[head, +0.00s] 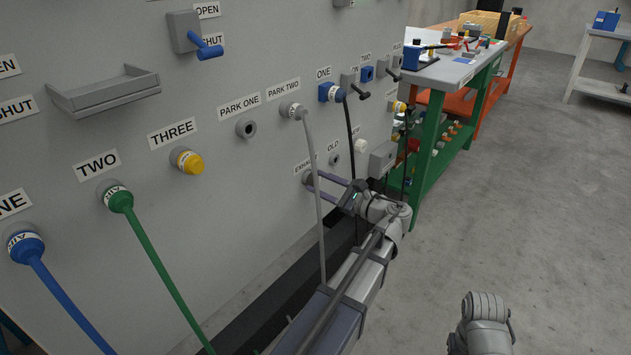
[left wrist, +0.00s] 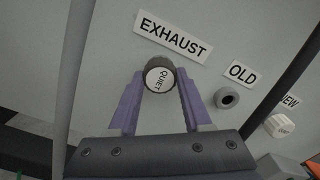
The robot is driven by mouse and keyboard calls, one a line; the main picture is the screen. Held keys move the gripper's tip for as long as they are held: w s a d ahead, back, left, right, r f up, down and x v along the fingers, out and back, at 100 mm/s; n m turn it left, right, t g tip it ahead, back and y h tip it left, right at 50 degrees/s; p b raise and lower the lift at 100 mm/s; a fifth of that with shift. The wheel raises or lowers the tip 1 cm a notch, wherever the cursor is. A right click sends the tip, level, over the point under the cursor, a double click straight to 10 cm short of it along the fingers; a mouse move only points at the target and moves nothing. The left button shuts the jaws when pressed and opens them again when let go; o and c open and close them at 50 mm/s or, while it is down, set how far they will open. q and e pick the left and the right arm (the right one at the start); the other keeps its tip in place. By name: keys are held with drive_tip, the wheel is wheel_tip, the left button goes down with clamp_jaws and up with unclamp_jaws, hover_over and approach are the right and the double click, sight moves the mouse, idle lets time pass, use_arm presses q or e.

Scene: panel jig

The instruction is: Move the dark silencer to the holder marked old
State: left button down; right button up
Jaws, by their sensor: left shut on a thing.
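The dark silencer (left wrist: 152,63) has a pale end face reading QUIET. It sits at the panel under the EXHAUST label, and I cannot tell whether it is still seated in the port. In the head view the silencer (head: 307,177) is small and partly covered by the fingers. My left gripper (head: 314,182) is shut on it, with one purple finger on each side in the left wrist view (left wrist: 161,80). The holder marked OLD (left wrist: 227,97) is an empty dark-holed ring to the right; it also shows in the head view (head: 334,159). My right gripper is out of view.
A white knob-like piece (left wrist: 280,126) sits under the NEW label, right of OLD. A grey hose (head: 313,190) and a black hose (head: 351,140) hang close to my left arm. A green workbench (head: 432,140) stands right of the panel.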

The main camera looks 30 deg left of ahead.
use_arm(q)
drive_tip(key=n, duration=0.4)
drive_tip(key=shift+n, duration=1)
drive_tip(key=n, duration=0.3)
drive_tip(key=shift+n, duration=1.5)
